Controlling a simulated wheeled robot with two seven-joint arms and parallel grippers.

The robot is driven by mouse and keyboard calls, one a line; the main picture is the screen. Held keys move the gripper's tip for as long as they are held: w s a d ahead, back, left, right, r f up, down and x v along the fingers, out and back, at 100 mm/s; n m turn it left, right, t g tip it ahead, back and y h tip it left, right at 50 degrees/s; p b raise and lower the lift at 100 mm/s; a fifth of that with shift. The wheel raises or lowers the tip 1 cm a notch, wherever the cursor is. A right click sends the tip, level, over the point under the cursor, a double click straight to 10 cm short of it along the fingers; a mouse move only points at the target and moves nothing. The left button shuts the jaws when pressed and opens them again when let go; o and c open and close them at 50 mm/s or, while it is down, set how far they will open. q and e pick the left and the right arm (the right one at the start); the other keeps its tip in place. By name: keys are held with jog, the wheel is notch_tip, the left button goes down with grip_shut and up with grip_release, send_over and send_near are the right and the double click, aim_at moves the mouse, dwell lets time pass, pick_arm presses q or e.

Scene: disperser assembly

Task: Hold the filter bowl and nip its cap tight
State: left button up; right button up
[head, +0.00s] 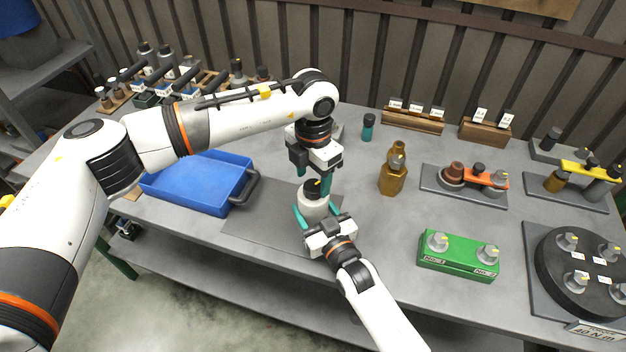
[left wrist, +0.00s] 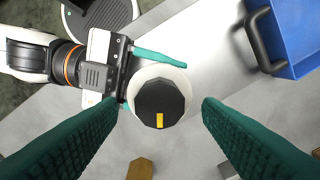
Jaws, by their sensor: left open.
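The filter bowl (head: 312,207) is white and stands upright near the front middle of the bench. Its black cap (head: 315,188) has a yellow mark and sits on top. My right gripper (head: 317,213) has its teal fingers on both sides of the bowl and appears shut on it. My left gripper (head: 314,180) points down over the cap, open. In the left wrist view the cap (left wrist: 158,98) lies between the two open fingers, with a gap on each side, and the white bowl (left wrist: 165,73) shows behind it. Part of the right gripper's fingers is hidden there.
A grey mat (head: 255,228) lies around the bowl. A blue tray (head: 190,188) is to the left. A bronze bottle (head: 393,172), a teal-and-black vial (head: 367,128) and a green block (head: 458,256) with two knobs stand to the right. A dark round fixture (head: 580,285) is at far right.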

aim_at(313, 186)
pick_arm(q)
notch_tip(313, 186, up, 10)
pick_arm(e)
jog(key=shift+f, duration=0.1)
dwell(0.4)
jog(key=o, duration=1.4)
